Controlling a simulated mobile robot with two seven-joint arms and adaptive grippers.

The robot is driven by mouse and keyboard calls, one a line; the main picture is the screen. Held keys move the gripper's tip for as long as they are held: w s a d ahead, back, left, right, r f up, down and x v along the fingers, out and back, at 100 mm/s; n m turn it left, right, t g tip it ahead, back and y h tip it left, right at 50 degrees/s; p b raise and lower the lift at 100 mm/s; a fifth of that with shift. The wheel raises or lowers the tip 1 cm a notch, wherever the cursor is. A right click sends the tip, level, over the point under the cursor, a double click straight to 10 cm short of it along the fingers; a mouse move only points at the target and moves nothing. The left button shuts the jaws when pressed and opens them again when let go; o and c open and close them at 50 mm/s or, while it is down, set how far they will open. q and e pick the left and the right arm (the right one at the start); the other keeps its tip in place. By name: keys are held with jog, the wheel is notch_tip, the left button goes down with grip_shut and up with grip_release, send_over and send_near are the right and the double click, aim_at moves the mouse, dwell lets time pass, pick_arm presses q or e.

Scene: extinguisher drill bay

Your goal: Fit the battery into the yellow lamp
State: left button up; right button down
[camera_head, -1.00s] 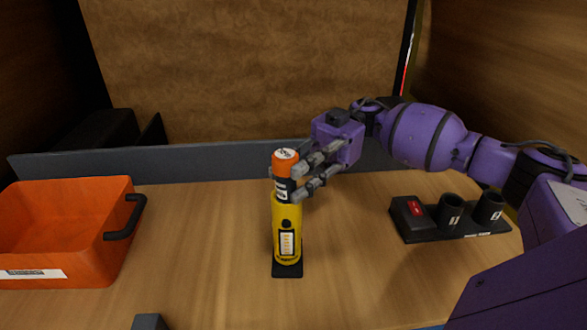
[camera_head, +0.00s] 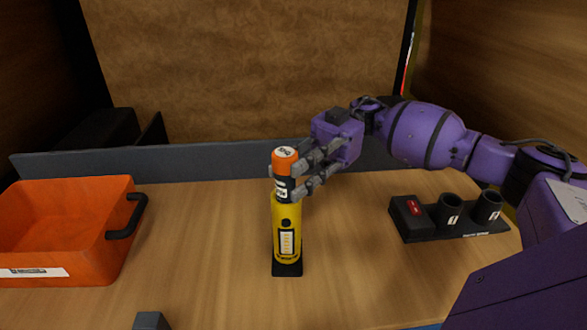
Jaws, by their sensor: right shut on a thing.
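The yellow lamp (camera_head: 287,238) stands upright on a small black base in the middle of the table. The battery (camera_head: 285,161), with an orange top and a black lower part with a white label, is upright directly over the lamp's top. Its lower end meets or enters the lamp's upper opening; how deep it sits I cannot tell. My right gripper (camera_head: 301,174) comes in from the right and is shut on the battery, its fingers around the upper part. My left gripper is not in view.
An orange bin (camera_head: 120,255) with a black handle stands at the left. A black holder (camera_head: 468,235) with two round cups and a red switch is at the right. A low grey wall (camera_head: 200,165) runs along the back. The table around the lamp is clear.

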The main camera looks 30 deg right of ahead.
dwell(0.4)
jog(key=c, duration=1.3)
grip_release()
jog(key=v, duration=1.2)
